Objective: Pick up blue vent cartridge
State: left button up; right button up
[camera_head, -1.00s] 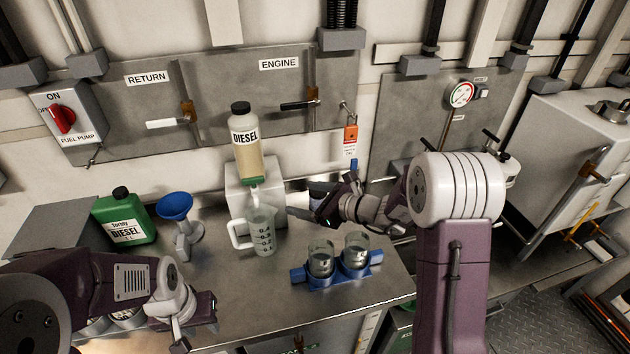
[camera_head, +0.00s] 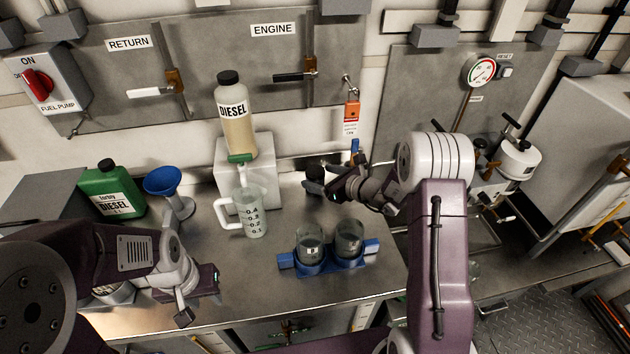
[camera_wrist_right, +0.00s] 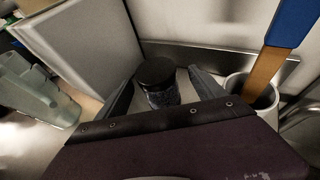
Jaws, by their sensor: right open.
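A short cylinder with a black lid and a dark, bluish speckled body stands at the back of the bench; it looks like the vent cartridge (camera_wrist_right: 160,88). In the head view its black top (camera_head: 315,172) shows beside the white block. My right gripper (camera_wrist_right: 165,92) is open, with one finger on each side of the cartridge; I cannot tell whether either finger touches it. In the head view the right gripper (camera_head: 322,187) partly hides the cartridge. My left gripper (camera_head: 200,297) hangs over the front left of the bench, far from the cartridge; its jaw opening is unclear.
A measuring jug (camera_head: 252,218) and a blue holder (camera_head: 290,261) with two glasses are in front. A blue-handled tool (camera_wrist_right: 292,22) stands in a cup (camera_wrist_right: 240,85) close right.

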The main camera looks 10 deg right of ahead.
aim_at(311, 167)
jog(key=x, duration=0.5)
jog(key=shift+a+f, duration=0.1)
jog(key=shift+f, duration=0.2)
jog(key=shift+s+r, duration=0.1)
jog(key=shift+s, duration=0.05)
jog(key=shift+c, duration=0.3)
jog(key=c, duration=1.5)
jog(key=shift+c, duration=0.2)
notch_tip(311, 167, up, 5)
jog(key=shift+f, duration=0.25)
jog(key=a+r+p+v, duration=0.1)
jog(key=a+v, duration=0.1)
jog(key=v, duration=1.1)
jog(key=shift+s+r, duration=0.25)
jog(key=shift+s, duration=0.25)
